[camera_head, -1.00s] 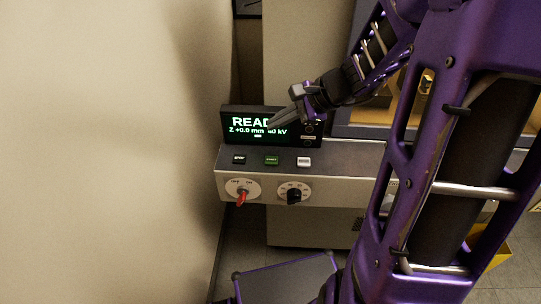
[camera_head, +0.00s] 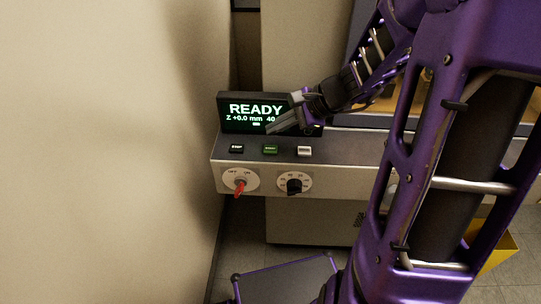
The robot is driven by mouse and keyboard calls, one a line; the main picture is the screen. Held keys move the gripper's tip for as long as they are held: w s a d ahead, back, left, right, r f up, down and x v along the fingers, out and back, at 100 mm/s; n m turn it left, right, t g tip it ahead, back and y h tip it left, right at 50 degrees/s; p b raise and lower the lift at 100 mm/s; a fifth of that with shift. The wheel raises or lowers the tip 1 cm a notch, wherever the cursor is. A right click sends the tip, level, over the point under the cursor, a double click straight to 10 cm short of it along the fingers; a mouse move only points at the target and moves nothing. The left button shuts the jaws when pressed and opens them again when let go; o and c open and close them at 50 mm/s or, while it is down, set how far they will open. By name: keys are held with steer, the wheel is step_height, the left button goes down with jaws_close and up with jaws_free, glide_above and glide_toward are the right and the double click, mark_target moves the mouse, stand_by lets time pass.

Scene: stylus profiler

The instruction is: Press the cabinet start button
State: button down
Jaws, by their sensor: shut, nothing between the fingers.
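The cabinet start button is a green button (camera_head: 270,149) in the middle of a row on the grey control ledge (camera_head: 340,148). My gripper (camera_head: 270,129) is shut and empty. Its tip points left and down, just above the green button in the picture, in front of the display. I cannot tell its height over the button, but no contact shows. The display (camera_head: 255,109) reads READY, and its lower right part is hidden by my gripper.
A black stop button (camera_head: 236,148) is left of the green one and a white button (camera_head: 304,151) is right of it. A beige wall (camera_head: 100,150) stands close on the left.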

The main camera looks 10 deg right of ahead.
mark_target(276, 149)
steer(key=shift+f+b, duration=0.95)
steer(key=shift+f, duration=0.6)
stand_by(0.8)
steer(key=shift+f, duration=0.4)
steer(key=shift+f, duration=0.4)
stand_by(0.4)
steer(key=shift+r, duration=0.1)
steer(key=shift+r+p, duration=0.55)
steer(key=shift+r, duration=0.2)
